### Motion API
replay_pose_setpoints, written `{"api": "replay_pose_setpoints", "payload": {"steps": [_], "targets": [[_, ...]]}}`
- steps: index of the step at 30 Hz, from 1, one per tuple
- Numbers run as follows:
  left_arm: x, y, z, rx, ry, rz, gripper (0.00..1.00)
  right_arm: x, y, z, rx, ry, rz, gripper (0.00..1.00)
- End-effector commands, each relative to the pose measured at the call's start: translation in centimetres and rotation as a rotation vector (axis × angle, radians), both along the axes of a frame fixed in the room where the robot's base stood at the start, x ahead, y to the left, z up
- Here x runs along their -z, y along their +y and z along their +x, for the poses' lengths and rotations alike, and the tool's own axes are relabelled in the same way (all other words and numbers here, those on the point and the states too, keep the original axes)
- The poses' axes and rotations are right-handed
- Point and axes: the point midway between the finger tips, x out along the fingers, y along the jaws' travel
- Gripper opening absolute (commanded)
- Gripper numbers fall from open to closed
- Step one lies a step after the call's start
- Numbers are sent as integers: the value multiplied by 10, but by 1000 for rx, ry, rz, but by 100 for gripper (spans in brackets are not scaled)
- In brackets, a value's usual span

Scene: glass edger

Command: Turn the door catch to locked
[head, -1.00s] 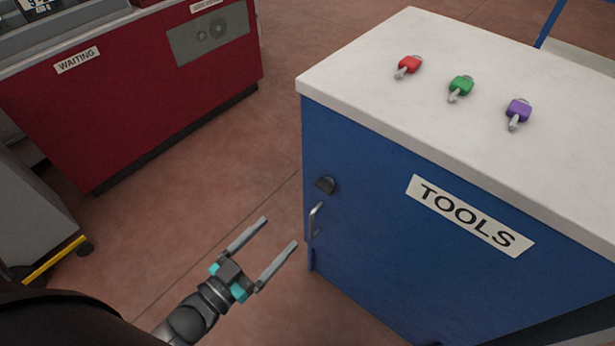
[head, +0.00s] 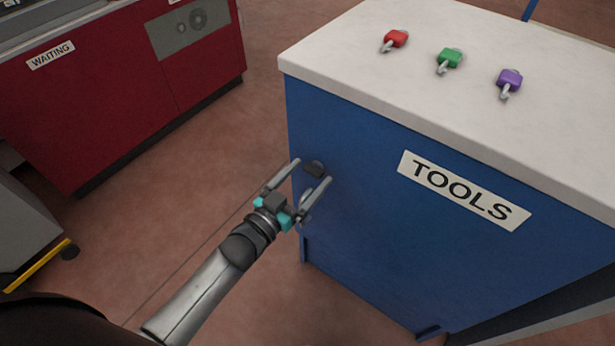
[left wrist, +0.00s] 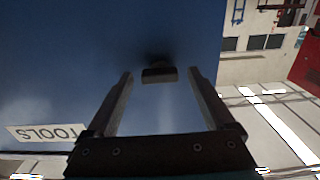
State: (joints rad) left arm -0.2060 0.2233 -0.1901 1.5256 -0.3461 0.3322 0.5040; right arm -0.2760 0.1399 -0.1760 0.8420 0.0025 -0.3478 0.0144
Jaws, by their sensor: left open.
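The door catch is a small dark knob (head: 314,169) on the blue cabinet door (head: 400,250), near its upper left edge. It also shows in the left wrist view as a dark block (left wrist: 159,75), between and just beyond the fingertips. My left gripper (head: 313,171) is open, with one finger on each side of the catch. I cannot tell whether either finger touches it. My right gripper is not in view.
The white cabinet top (head: 340,50) carries a red key (head: 396,39), a green key (head: 449,59) and a purple key (head: 509,79). A TOOLS label (head: 464,190) is on the door. A red machine (head: 110,100) stands at the left, with open floor between.

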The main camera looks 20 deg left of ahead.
Motion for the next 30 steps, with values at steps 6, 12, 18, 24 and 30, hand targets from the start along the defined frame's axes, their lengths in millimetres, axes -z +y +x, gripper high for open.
{"api": "replay_pose_setpoints", "payload": {"steps": [6, 12, 18, 24, 30], "targets": [[0, -1, 3, 0, 1, -1, 88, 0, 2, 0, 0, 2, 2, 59], [0, -1, 3, 0, 1, -1, 80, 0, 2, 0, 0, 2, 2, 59], [0, -1, 3, 0, 1, -1, 57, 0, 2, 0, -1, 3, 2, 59], [0, -1, 3, 0, 1, -1, 35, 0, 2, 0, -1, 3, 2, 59], [0, -1, 3, 0, 1, -1, 12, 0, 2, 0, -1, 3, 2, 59]]}}
